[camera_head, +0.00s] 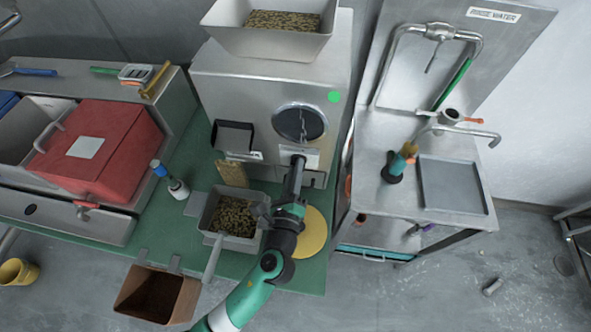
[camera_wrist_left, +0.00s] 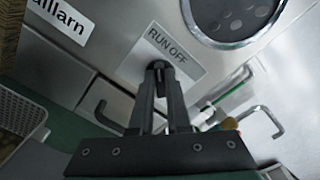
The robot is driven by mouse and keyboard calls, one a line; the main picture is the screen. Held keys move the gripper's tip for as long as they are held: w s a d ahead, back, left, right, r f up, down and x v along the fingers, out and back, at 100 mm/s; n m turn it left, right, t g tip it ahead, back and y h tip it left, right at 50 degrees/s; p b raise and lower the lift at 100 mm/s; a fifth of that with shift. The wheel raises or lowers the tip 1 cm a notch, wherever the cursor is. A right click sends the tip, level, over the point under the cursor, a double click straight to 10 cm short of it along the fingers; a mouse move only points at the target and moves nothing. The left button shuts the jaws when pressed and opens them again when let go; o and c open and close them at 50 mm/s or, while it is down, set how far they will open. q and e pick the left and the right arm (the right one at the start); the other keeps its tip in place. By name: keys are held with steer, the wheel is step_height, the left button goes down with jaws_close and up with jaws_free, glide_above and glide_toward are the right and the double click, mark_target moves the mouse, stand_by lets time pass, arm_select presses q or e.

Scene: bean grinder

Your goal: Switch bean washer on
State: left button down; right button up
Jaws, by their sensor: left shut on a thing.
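The bean washer appears to be the steel machine (camera_head: 265,80), with a hopper (camera_head: 225,35) of beans on top and a round dark window (camera_head: 300,122) in its front. A white label reading "RUN OFF" (camera_wrist_left: 185,52) is below the window. My left gripper (camera_head: 298,162) reaches up to the front panel just under the window. In the left wrist view its fingers (camera_wrist_left: 160,75) are shut on a small dark switch knob at the label. The fingertips mostly hide the knob, so its position cannot be told. My right gripper is not in view.
A metal bin of beans (camera_head: 232,215) stands on the green bench below the machine, beside my left arm. A red box (camera_head: 95,150) sits at the left. A steel sink stand (camera_head: 400,210) with a tray (camera_head: 452,186) is at the right. A brown box (camera_head: 158,295) is near the front.

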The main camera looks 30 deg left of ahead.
arm_select(q)
steer(key=shift+n, duration=0.5)
steer(key=c, duration=0.9)
jaws_free()
steer(key=p+v, duration=0.1)
steer(key=v, duration=1)
steer(key=shift+s+d, duration=0.1)
steer(key=shift+s, duration=0.25)
